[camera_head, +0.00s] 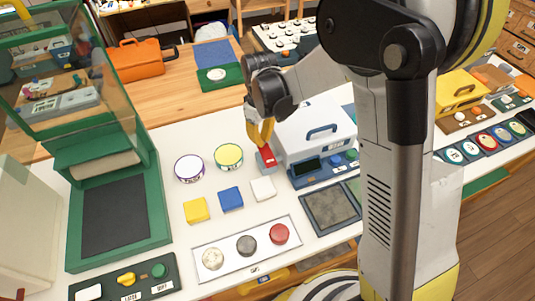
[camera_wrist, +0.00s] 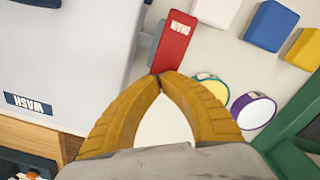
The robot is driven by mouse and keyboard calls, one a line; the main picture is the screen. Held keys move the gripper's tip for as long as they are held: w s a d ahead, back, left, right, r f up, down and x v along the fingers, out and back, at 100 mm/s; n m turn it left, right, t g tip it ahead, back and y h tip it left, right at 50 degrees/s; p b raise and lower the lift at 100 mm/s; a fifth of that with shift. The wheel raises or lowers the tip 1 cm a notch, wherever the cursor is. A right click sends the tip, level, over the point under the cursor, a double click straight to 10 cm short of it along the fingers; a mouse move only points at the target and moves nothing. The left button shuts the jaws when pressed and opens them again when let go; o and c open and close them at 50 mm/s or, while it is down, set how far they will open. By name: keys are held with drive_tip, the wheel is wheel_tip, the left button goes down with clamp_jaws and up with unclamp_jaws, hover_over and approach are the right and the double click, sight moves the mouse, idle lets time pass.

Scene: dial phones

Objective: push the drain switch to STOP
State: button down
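The drain switch is a red rocker or lever on a grey base. It shows in the wrist view (camera_wrist: 174,48) with a DRAIN label, and in the head view (camera_head: 267,157) beside the washer. My gripper's yellow fingers meet at the tips in the wrist view (camera_wrist: 161,80), with nothing held between them. The tips are right at the near end of the red part; I cannot tell whether they touch it. In the head view my gripper (camera_head: 261,137) points down just above and behind the switch. No STOP mark is readable.
A white-grey washer box (camera_head: 318,132) with a WASH label (camera_wrist: 31,104) stands close beside the switch. White, blue (camera_head: 231,199) and yellow (camera_head: 196,210) blocks and round tins (camera_head: 228,156) lie nearby. A green-framed case (camera_head: 155,195) stands at left.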

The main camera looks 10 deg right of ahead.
drive_tip(key=shift+f, duration=0.2)
drive_tip(key=shift+r+p, duration=1.7)
drive_tip(key=shift+r, duration=1.05)
